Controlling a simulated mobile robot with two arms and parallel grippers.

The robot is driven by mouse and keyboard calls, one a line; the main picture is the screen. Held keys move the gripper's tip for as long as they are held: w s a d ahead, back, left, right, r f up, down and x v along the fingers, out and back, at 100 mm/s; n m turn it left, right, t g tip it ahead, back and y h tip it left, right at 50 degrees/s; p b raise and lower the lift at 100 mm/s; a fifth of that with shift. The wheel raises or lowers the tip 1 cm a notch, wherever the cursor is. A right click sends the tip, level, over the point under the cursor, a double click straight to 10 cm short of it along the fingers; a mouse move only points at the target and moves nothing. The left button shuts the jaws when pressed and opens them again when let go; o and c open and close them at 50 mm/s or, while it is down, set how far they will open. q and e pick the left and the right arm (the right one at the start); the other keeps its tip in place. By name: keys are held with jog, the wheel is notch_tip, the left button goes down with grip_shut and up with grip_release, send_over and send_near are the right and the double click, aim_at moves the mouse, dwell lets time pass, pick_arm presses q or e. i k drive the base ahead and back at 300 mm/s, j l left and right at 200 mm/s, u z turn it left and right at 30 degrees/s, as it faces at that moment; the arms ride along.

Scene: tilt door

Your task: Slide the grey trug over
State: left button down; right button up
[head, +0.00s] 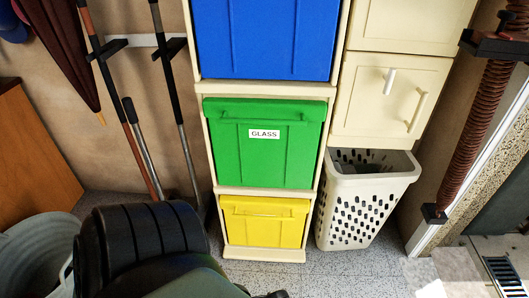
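The grey trug (35,252) is a pale grey, round, open tub on the floor at the lower left in the head view. The left edge of the picture cuts it off. A black ribbed object hides part of its right side. I cannot see whether the two touch. Neither of my grippers is recognisable in the view.
The black ribbed object (150,235) with dark green below stands right of the trug. Long-handled tools (180,110) lean on the wall behind. Blue, green (263,165) and yellow bins stack centrally. A cream basket (360,205) stands right, with speckled floor (340,270) clear before it.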

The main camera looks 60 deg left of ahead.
aim_at(37, 250)
jog(key=u, duration=3.8)
jog(key=i+j, duration=0.2)
jog(key=j, duration=0.15)
jog(key=i+j+z, duration=0.1)
jog(key=j, duration=0.25)
jog(key=i+j+z, duration=0.1)
jog(key=i+j, duration=0.15)
jog(key=j, duration=0.1)
